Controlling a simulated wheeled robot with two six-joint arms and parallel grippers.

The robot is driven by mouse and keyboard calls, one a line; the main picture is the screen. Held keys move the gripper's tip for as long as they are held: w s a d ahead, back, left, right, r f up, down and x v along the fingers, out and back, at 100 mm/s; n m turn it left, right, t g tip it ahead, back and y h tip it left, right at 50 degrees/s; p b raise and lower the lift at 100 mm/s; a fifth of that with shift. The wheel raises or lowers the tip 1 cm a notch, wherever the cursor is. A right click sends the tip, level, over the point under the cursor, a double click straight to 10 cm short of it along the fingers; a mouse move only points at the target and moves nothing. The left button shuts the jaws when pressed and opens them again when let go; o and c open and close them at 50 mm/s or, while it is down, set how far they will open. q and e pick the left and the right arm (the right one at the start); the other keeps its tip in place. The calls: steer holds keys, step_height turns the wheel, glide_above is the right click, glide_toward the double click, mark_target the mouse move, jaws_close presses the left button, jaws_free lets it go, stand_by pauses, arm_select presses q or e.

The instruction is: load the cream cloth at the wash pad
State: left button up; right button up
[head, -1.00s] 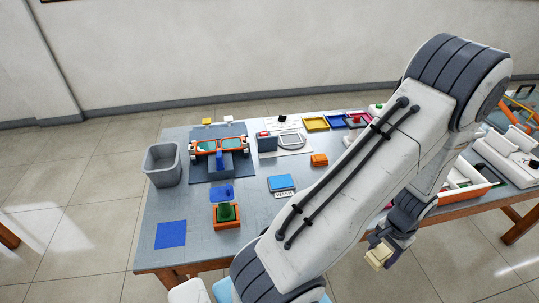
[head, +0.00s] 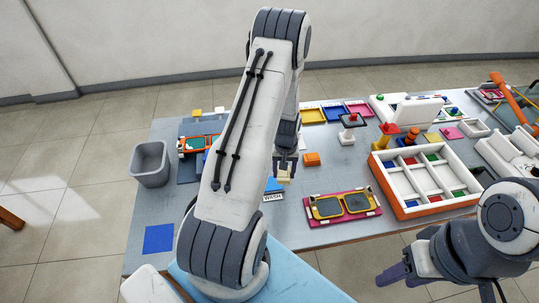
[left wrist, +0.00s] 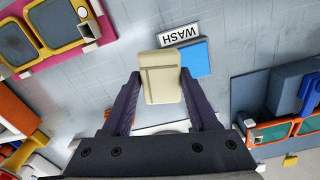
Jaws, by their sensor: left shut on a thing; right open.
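My left gripper (head: 284,164) is shut on the cream cloth (left wrist: 160,78), a small folded block between the two dark fingers in the left wrist view. In the head view the cloth (head: 284,176) is held above the table beside the wash pad. The blue wash pad (left wrist: 194,59) lies on the table with a white WASH label (left wrist: 180,35) along one edge. In the head view the arm and gripper hide part of the pad (head: 273,185). My right gripper (head: 392,276) is open and empty, low at the right, off the table's front edge.
Eyeglass frames lie on a magenta tray (head: 372,210) right of the pad. An orange-rimmed compartment box (head: 428,207) stands further right. A grey bin (head: 149,163) and blue mat (head: 158,239) are at the left.

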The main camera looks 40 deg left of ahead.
arm_select(q)
steer(key=shift+s+a+f+n+b, duration=0.2)
steer(key=shift+a+f+n+b, duration=0.25)
steer(key=shift+a+f, duration=0.5)
steer(key=shift+s+a+f+n+b, duration=0.15)
steer(key=shift+a+f+n+b, duration=0.3)
steer(key=shift+a+f, duration=0.55)
steer(key=shift+s+a+f+n+b, duration=0.25)
steer(key=shift+a+f+b, duration=0.4)
steer(key=shift+f, duration=0.55)
arm_select(e)
steer(key=shift+f, duration=0.85)
arm_select(q)
steer(key=shift+f+b, duration=0.45)
steer(key=shift+f, duration=0.1)
arm_select(e)
steer(key=shift+f, duration=0.5)
arm_select(q)
steer(key=shift+r, duration=0.1)
arm_select(e)
steer(key=shift+r, duration=0.1)
arm_select(q)
step_height(320, 180, up, 7)
steer(key=p, duration=0.5)
arm_select(e)
step_height(320, 180, up, 5)
steer(key=shift+f, duration=0.15)
